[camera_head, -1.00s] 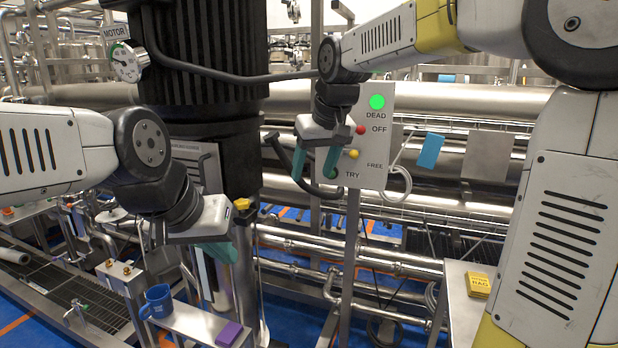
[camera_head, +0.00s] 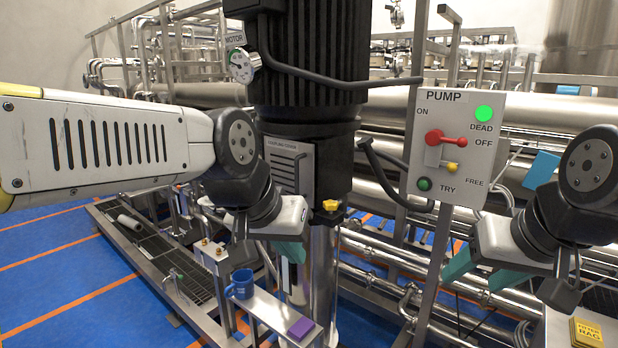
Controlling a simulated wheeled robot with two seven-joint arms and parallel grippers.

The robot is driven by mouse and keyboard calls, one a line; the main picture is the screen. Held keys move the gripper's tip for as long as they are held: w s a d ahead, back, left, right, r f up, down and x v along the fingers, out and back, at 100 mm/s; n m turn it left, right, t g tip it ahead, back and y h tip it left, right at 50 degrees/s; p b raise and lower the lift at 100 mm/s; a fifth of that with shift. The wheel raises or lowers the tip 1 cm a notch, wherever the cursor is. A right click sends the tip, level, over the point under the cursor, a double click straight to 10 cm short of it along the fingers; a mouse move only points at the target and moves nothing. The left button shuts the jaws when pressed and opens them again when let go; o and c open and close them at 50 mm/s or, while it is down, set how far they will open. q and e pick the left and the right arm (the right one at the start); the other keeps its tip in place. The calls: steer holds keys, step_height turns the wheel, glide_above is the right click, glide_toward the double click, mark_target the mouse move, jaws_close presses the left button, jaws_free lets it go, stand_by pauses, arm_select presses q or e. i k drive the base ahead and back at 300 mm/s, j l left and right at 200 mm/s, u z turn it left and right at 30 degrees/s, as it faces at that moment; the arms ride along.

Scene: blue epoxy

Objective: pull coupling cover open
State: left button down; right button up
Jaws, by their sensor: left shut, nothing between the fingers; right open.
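The coupling cover (camera_head: 283,162) is a grey slotted plate on the black column below the motor (camera_head: 312,45). It looks closed against the column. Its lower left part is hidden by my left wrist. A yellow knob (camera_head: 331,206) sits just below and right of it. My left gripper (camera_head: 291,254) is shut and empty, with teal fingers, below the cover and in front of the metal stand. I cannot tell whether it touches the stand. My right gripper (camera_head: 482,272) is open and empty, below and right of the pump panel (camera_head: 428,185), well away from the cover.
The panel has a red switch handle (camera_head: 446,138) pointing toward OFF and a lit green DEAD light (camera_head: 484,112). A blue mug (camera_head: 240,285) and purple block (camera_head: 301,327) are on the bench (camera_head: 263,303).

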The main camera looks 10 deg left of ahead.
mark_target(291, 162)
steer(key=u, duration=0.7)
steer(key=j+u, duration=0.35)
steer(key=i+j+u, duration=0.15)
steer(key=u, duration=0.25)
